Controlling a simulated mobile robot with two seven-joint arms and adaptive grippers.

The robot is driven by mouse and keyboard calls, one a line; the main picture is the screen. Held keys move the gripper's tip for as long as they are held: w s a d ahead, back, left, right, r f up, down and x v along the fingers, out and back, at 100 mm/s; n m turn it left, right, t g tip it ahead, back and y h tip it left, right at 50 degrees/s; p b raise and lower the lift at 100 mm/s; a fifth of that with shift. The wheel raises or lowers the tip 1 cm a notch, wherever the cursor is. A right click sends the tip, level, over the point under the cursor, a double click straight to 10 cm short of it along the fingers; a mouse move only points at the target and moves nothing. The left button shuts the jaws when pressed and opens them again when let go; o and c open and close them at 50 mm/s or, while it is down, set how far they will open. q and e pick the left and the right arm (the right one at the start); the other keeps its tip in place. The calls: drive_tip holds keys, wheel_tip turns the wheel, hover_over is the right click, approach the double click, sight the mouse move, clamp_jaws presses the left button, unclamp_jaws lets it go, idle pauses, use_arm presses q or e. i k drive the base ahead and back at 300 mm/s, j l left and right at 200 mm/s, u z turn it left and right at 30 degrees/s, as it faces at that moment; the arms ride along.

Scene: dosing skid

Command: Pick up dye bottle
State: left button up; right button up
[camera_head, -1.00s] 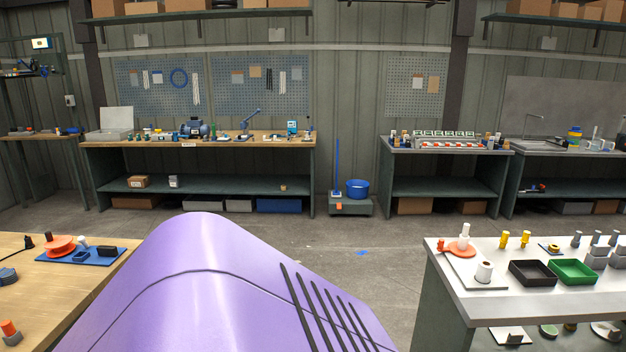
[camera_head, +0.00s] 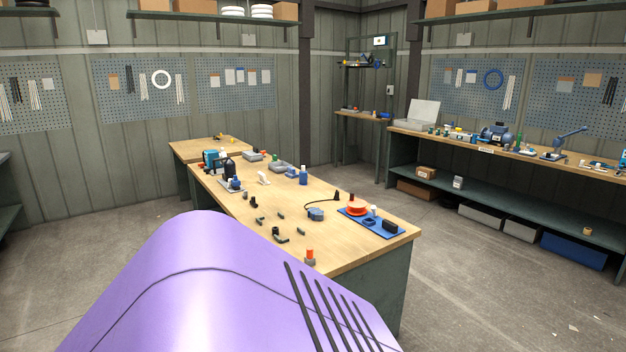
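On the wooden table (camera_head: 345,258) ahead of me stand some small bottles. One is a blue bottle with a pale cap (camera_head: 303,176) near the far right edge. Another is a dark bottle (camera_head: 229,169) towards the back left, beside a teal device (camera_head: 211,160). I cannot tell which of them is the dye bottle, as labels are too small to read. Neither of my grippers is in view.
Small dark parts lie mid-table. A long workbench (camera_head: 465,147) stands at the right wall. The floor between is clear.

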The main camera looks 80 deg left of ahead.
sight(303, 174)
drive_tip(key=u, duration=2.7)
drive_tip(key=i+l+z, duration=0.2)
drive_tip(key=i+z, duration=0.5)
drive_tip(key=i, duration=0.15)
drive_tip(key=i+z, duration=0.35)
drive_tip(key=i+l+z, duration=0.1)
drive_tip(key=i+z, duration=0.3)
drive_tip(key=i, duration=0.35)
drive_tip(key=i+j+z, duration=0.15)
drive_tip(key=i+z, duration=0.25)
drive_tip(key=i, duration=1.15)
drive_tip(key=i+u, duration=0.1)
drive_tip(key=i, duration=0.75)
drive_tip(key=i+j+u, duration=0.1)
drive_tip(key=i+u, duration=0.7)
drive_tip(key=i+l+u, duration=0.2)
drive_tip(key=i+u, duration=0.2)
drive_tip(key=i+j+u, duration=0.1)
drive_tip(key=i+u, duration=0.6)
drive_tip(key=u, duration=0.2)
drive_tip(key=i+l+u, duration=0.1)
drive_tip(key=i+u, duration=0.3)
